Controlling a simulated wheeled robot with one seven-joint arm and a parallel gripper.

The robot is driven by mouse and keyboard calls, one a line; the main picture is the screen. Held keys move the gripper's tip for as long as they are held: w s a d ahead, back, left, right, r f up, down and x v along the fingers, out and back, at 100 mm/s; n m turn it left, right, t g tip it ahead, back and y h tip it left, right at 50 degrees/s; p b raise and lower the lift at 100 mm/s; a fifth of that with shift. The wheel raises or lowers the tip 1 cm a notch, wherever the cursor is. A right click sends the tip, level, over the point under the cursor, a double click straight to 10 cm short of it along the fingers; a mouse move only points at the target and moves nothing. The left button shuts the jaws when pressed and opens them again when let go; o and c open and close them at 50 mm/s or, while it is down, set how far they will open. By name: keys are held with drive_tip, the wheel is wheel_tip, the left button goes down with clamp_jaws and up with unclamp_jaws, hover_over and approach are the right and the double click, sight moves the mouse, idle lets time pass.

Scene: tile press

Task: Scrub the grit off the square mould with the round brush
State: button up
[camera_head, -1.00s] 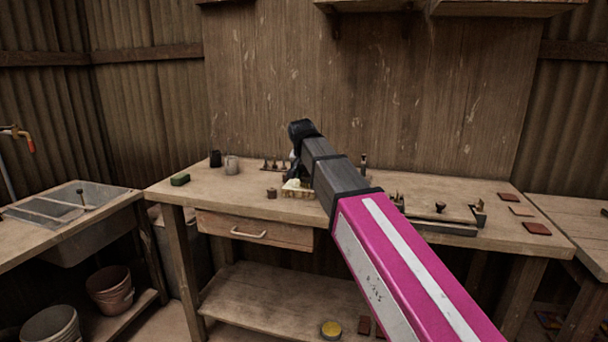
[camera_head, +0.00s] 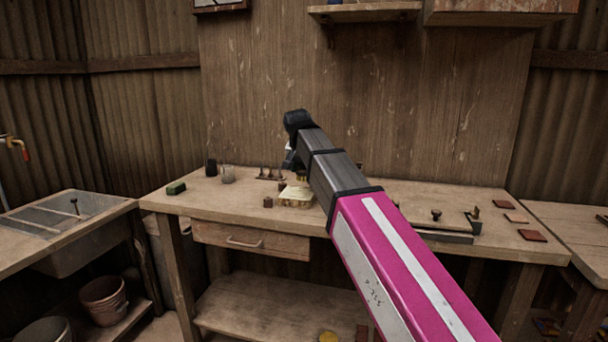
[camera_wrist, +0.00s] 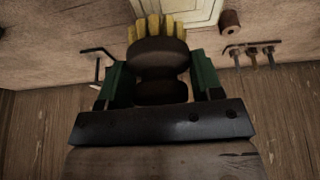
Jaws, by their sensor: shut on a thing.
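My gripper (camera_wrist: 159,68) is shut on the round brush (camera_wrist: 158,50), a dark turned handle with a ring of yellow bristles, held between two green finger pads. The square mould (camera_wrist: 198,14) is a pale cream block at the top of the wrist view, just beyond the bristles. The bristle tips overlap its left side there; I cannot tell whether they touch it. In the head view the mould (camera_head: 296,200) lies on the workbench below my gripper (camera_head: 292,165), partly behind my arm. Any grit on it is too small to make out.
A tray-like press (camera_head: 445,233) and reddish tiles (camera_head: 532,235) are at right.

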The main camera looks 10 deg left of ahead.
drive_tip(key=shift+r, duration=0.25)
drive_tip(key=shift+r, duration=1.4)
